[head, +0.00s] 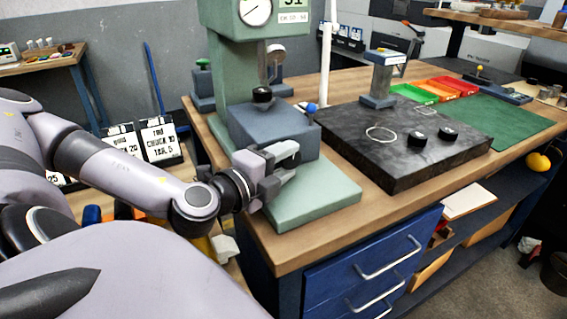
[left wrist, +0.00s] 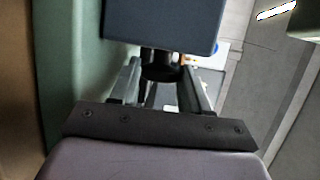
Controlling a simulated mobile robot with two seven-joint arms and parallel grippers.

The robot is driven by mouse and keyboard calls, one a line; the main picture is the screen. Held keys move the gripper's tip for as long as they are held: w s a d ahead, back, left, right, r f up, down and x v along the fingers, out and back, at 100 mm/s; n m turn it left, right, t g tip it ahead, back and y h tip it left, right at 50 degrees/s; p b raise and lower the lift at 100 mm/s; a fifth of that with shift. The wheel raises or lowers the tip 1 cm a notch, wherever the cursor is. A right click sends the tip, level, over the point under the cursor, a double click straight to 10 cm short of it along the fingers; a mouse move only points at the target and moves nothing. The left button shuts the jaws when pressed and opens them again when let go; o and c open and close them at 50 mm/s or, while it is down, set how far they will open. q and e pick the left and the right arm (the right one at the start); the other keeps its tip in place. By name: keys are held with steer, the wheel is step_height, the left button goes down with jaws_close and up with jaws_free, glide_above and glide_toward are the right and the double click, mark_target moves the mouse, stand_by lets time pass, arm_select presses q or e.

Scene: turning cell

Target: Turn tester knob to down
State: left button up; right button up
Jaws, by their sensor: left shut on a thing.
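The green tester (head: 232,70) stands on the bench with a dial gauge at its top and a blue-grey block (head: 270,130) on its base plate (head: 315,197). In the left wrist view a dark round knob (left wrist: 160,66) sits against the blue-grey block (left wrist: 160,22), between my fingers. My left gripper (head: 280,160) is at the front of the block, and it also shows in the left wrist view (left wrist: 162,88). It is shut on the knob. In the head view the gripper hides the knob, so its setting cannot be read. My right gripper is not in view.
A dark stone plate (head: 400,155) with a ring and two black pieces lies right of the tester. A blue-tipped lever (head: 311,107) sticks out beside the block. Blue drawers (head: 365,265) are under the bench front.

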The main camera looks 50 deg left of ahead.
arm_select(q)
steer(key=o, duration=1)
